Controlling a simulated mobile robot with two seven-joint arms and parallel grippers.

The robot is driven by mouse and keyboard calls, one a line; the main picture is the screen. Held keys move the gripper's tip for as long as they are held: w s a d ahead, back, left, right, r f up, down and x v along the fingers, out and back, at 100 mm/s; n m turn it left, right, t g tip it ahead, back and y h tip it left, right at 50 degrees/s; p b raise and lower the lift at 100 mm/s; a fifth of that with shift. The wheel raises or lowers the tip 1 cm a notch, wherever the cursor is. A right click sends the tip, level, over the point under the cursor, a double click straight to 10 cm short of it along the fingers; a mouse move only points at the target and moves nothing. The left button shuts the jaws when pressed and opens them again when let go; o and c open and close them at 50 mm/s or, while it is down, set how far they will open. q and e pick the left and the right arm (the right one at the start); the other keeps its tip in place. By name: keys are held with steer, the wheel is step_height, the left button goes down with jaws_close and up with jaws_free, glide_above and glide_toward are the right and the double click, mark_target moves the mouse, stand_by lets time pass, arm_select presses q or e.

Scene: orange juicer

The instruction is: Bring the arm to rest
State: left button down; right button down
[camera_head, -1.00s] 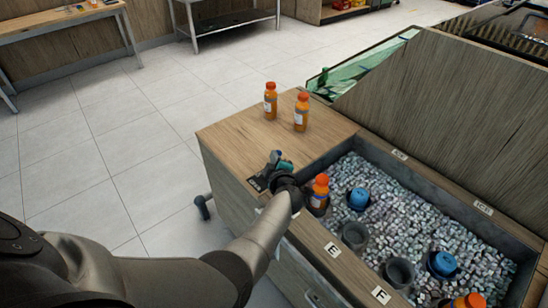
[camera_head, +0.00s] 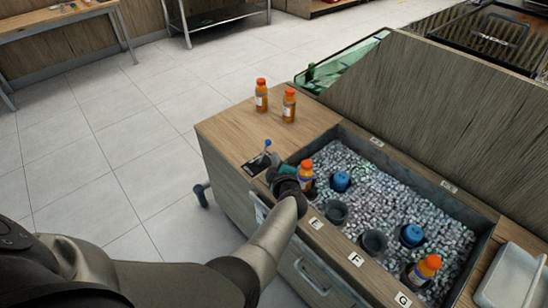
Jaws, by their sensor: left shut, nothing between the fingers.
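My left arm comes in from the bottom left, and its left gripper (camera_head: 277,172) is at the near-left edge of the wooden counter (camera_head: 225,128), close to the corner of the ice bin. The gripper is shut and empty. Its fingertips are small and partly hidden by my dark wrist. A small lever with a blue knob (camera_head: 267,145) stands on a dark plate just beyond the gripper. An orange juice bottle (camera_head: 307,178) stands in the ice right beside the wrist; I cannot tell whether they touch. My right gripper is not in view.
Two juice bottles (camera_head: 289,105) stand on the counter's far part. The ice bin (camera_head: 395,185) holds blue-topped and dark cups (camera_head: 373,243) and another bottle (camera_head: 424,268). A white tray (camera_head: 512,275) is at lower right. Open tiled floor (camera_head: 110,150) lies to the left.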

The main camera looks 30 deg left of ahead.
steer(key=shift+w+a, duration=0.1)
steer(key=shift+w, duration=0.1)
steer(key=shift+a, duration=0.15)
